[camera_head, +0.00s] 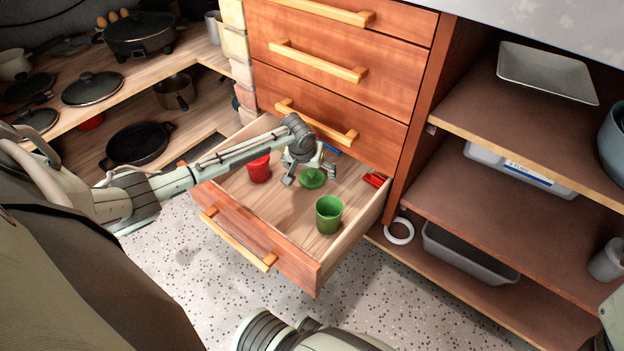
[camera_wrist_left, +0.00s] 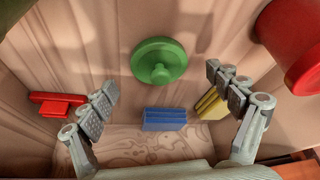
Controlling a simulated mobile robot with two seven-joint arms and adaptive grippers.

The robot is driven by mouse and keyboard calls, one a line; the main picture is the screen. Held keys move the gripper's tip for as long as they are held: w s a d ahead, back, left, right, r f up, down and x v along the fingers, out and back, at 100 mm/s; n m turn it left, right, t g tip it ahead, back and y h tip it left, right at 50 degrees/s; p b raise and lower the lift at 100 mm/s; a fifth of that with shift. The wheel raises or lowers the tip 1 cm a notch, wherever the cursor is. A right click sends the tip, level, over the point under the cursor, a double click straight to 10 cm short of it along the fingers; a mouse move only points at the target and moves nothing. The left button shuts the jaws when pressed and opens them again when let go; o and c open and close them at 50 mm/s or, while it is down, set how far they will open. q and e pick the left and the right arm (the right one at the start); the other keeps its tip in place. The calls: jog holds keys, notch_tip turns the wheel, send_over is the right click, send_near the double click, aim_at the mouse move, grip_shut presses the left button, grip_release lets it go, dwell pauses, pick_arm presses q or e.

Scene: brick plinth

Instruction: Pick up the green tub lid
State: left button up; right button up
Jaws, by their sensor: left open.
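The green tub lid (camera_head: 313,179), round with a small knob, lies on the floor of the open drawer. In the left wrist view the lid (camera_wrist_left: 158,62) shows knob towards the camera, between and a little beyond my fingertips. My left gripper (camera_head: 307,172) is open and empty, reaching into the drawer over the lid's near area; its two fingers (camera_wrist_left: 160,85) are spread wide in the wrist view. I see no finger touching the lid. A green tub (camera_head: 328,214) without a lid stands upright nearer the drawer front. My right gripper is not in view.
The drawer (camera_head: 245,232) also holds a red tub (camera_head: 259,169), a small red piece (camera_head: 375,180), a blue block (camera_wrist_left: 164,120) and a yellow block (camera_wrist_left: 210,105). A closed drawer's handle (camera_head: 318,122) juts out above. Shelves (camera_head: 480,180) stand at right; pans fill the left shelves.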

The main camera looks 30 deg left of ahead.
pick_arm(q)
jog(key=shift+x, duration=0.95)
jog(key=shift+c, duration=0.3)
jog(key=c, duration=0.8)
jog(key=shift+r, duration=0.15)
jog(key=shift+c, duration=0.2)
